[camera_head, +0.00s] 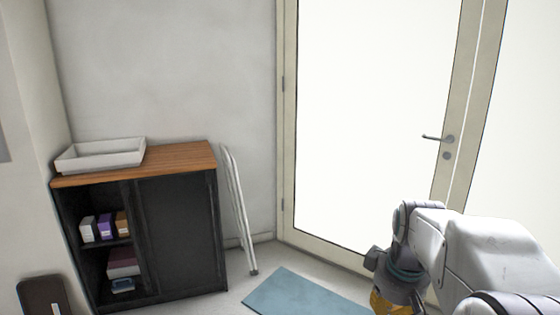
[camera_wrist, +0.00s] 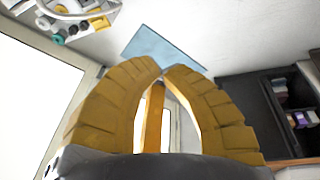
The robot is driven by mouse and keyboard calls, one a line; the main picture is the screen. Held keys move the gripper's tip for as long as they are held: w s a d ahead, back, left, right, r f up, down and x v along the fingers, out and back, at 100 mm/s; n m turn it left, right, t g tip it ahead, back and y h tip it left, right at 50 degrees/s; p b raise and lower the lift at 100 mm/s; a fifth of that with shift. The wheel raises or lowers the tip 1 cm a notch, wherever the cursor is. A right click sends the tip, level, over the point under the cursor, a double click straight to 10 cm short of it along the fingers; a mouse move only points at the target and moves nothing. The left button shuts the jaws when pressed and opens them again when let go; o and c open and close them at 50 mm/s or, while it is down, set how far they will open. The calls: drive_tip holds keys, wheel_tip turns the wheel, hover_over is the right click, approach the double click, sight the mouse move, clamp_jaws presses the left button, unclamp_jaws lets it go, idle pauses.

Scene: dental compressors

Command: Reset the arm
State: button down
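My arm reaches in from the right in the head view, bent downward at the wrist. The yellow top of my gripper (camera_head: 393,304) shows at the bottom edge there, and its fingertips are cut off. In the wrist view the yellow fingers of my gripper (camera_wrist: 162,72) curve inward and their tips come together. A further finger shows between the two large ones. Nothing is seen held between them; light background shows through the gaps.
A dark cabinet (camera_head: 182,240) with a wooden top (camera_head: 185,158) stands at the left, bearing a white tray (camera_head: 100,157). Small boxes (camera_head: 105,226) sit on its shelves. A folded white frame (camera_head: 240,215) leans beside it. A blue mat (camera_head: 300,294) lies before a bright glazed door (camera_head: 370,120).

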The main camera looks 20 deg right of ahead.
drive_tip(key=s+a+r+p, duration=0.2)
drive_tip(key=s+a+p, duration=0.1)
drive_tip(key=s+a, duration=0.2)
drive_tip(key=s+a+r+t+y+p, duration=0.1)
drive_tip(key=s+a+r+p, duration=0.2)
drive_tip(key=s+a, duration=0.3)
drive_tip(key=a, duration=0.3)
drive_tip(key=shift+a, duration=0.3)
